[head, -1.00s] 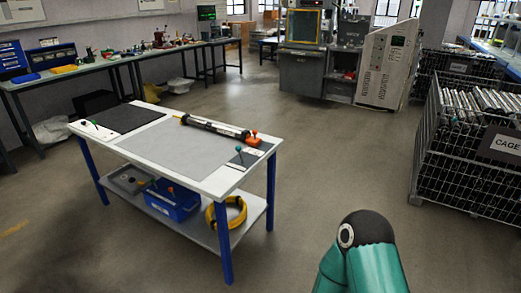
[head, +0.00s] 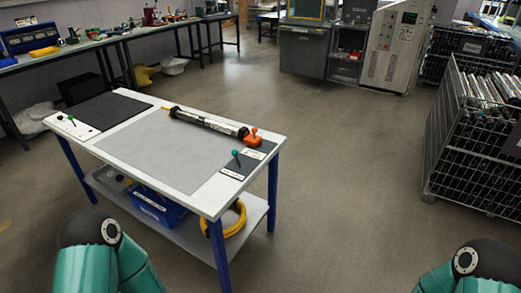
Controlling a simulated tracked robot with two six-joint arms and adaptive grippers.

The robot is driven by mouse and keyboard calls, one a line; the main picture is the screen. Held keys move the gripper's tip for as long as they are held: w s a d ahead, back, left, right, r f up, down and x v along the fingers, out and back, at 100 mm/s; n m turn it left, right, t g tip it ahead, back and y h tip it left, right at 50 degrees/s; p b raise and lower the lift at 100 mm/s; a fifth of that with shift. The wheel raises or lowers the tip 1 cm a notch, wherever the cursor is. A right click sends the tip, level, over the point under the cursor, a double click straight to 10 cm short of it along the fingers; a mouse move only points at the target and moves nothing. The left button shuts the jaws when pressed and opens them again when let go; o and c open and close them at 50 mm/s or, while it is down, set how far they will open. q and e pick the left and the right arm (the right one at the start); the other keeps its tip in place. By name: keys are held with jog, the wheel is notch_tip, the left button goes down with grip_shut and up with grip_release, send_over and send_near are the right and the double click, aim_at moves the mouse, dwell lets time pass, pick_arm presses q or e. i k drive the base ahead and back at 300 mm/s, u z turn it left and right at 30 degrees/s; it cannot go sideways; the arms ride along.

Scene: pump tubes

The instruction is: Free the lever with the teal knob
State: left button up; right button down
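A lever with a teal knob (head: 236,153) stands upright on the dark pad at the right end of the white-topped workbench (head: 205,198). An orange block with an orange knob (head: 253,138) sits just behind it. A long dark and silver pump tube (head: 207,123) lies along the back of the bench, its right end at the orange block. Another small lever with a green knob (head: 71,118) stands on a white plate at the bench's left end. What holds the teal-knobbed lever is too small to tell. Neither of my grippers is in view; only upper arm parts show.
A blue bin (head: 150,203) and a yellow coil (head: 236,219) are on the bench's lower shelf. A wire cage of tubes (head: 478,150) stands at the right. The floor between bench and cage is clear.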

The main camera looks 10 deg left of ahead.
aim_at(236, 152)
jog(key=u, duration=0.15)
jog(key=i, duration=1)
jog(key=u, duration=0.75)
